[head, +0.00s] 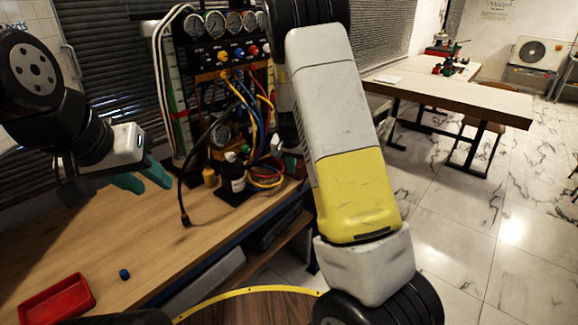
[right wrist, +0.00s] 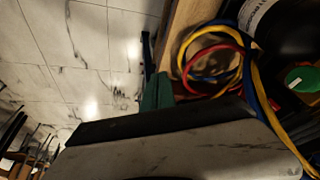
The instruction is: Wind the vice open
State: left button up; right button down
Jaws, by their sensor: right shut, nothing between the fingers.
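A small red vice-like object (head: 449,66) stands on the far wooden table at the upper right in the head view. It is too small to tell how its jaws or handle stand. My left gripper (head: 143,178) is open and empty above the near wooden bench, left of the gauge rig. My right gripper is mostly hidden behind my right arm in the head view. In the right wrist view its green fingers (right wrist: 157,92) are shut and empty, beside the coiled hoses at the bench edge. Both grippers are far from the red object.
Open tiled floor (head: 455,230) lies before the far table (head: 470,97).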

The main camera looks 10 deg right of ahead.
notch_tip(320, 180, up, 2)
jog(key=w+d+n, duration=0.2)
jog(key=n, duration=0.9)
send_near(303, 182)
jog(key=shift+w+a+f, duration=0.35)
jog(key=shift+a+f, duration=0.15)
jog(key=shift+f, duration=0.1)
jog(key=shift+w+a+f, duration=0.3)
jog(key=shift+a+f, duration=0.25)
jog(key=shift+w+d+f+t, duration=0.15)
jog(key=shift+w+d+f, duration=0.1)
jog(key=shift+d+f, duration=0.3)
jog(key=shift+w+d+f+t, duration=0.15)
jog(key=shift+w+d+f, duration=0.1)
jog(key=shift+d+f, duration=0.3)
jog(key=shift+w+d+f, duration=0.15)
jog(key=shift+d+f, duration=0.1)
jog(key=shift+w+d+f, duration=0.2)
jog(key=shift+d+f, duration=0.1)
jog(key=shift+f, duration=0.35)
jog(key=shift+r, duration=0.1)
